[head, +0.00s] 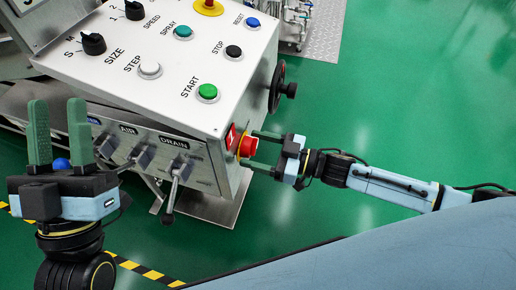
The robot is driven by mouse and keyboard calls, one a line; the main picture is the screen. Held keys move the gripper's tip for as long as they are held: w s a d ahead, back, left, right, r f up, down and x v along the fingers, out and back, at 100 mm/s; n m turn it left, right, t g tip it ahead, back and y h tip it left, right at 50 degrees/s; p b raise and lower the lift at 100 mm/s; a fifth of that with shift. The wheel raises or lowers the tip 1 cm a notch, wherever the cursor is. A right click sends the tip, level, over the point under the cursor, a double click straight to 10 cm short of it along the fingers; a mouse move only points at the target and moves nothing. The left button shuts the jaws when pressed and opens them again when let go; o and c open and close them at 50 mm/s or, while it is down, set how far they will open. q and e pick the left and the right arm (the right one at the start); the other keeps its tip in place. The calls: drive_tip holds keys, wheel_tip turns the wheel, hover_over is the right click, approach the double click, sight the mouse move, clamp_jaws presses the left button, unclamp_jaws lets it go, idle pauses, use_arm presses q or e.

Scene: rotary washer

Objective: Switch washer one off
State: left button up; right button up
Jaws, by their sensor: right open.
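The washer's white control box (130,75) fills the upper left, with its side face turned right. A red rotary switch (249,146) sticks out of that side face, on a yellow and red plate. My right gripper (260,150) is open. Its two green fingers lie above and below the red switch, pointing left at the box; contact cannot be told. My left gripper (58,132) is open and empty in front of the box at the left, fingers pointing up. A blue ball (61,163) shows between its fingers.
The top panel has a green START button (207,92), a black STOP button (233,51) and several other knobs. Levers marked AIR and DRAIN (174,172) hang from the front. A black handwheel (280,88) juts out above my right gripper. Green floor at right is clear.

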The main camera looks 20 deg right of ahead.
drive_tip(key=c, duration=1)
drive_tip(key=shift+o, duration=0.2)
